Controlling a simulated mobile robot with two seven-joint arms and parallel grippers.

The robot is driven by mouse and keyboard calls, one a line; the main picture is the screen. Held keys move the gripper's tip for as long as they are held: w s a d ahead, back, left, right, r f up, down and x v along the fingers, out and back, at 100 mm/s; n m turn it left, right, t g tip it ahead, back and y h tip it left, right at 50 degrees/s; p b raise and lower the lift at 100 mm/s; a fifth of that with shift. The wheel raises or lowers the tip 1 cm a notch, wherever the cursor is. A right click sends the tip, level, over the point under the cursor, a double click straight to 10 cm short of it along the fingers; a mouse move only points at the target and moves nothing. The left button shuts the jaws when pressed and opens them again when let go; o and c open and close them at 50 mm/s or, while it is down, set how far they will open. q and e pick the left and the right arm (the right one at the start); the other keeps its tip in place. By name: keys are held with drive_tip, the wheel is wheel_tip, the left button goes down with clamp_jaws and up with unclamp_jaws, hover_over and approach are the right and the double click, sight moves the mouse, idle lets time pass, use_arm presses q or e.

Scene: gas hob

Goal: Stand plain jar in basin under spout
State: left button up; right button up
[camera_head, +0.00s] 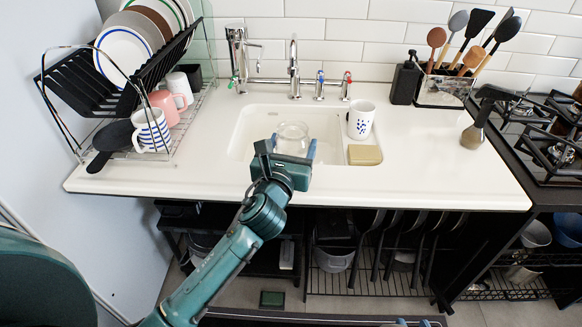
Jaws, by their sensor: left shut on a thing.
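The plain jar (293,133) is clear glass and stands about upright over the sink basin (245,132). My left gripper (292,148) reaches in from the front, and its blue fingers lie on either side of the jar, shut on it. The jar's lower part is hidden by the gripper, so I cannot tell whether it touches the basin floor. The chrome spout (294,68) rises behind the basin, in line with the jar. My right gripper (412,323) shows only as two blue tips at the bottom edge, apart with nothing seen between them.
A white mug with blue dots (361,120) and a yellowish block (364,155) are at the basin's right side. Another chrome tap (238,60) stands at the back left. A dish rack (140,100) is at left. The counter (430,170) right of the basin is mostly clear.

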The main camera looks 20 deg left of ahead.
use_arm(q)
drive_tip(key=shift+f, duration=0.35)
wheel_tip(320, 180, down, 3)
drive_tip(key=shift+f+b, duration=0.15)
drive_tip(key=shift+b, duration=0.7)
use_arm(e)
drive_tip(key=shift+s+d+r+t, duration=0.2)
drive_tip(key=shift+s+d+t, duration=0.1)
drive_tip(key=shift+s+d, duration=0.2)
drive_tip(key=shift+f, duration=0.1)
use_arm(q)
drive_tip(key=o, duration=1.1)
drive_tip(key=shift+f, duration=0.15)
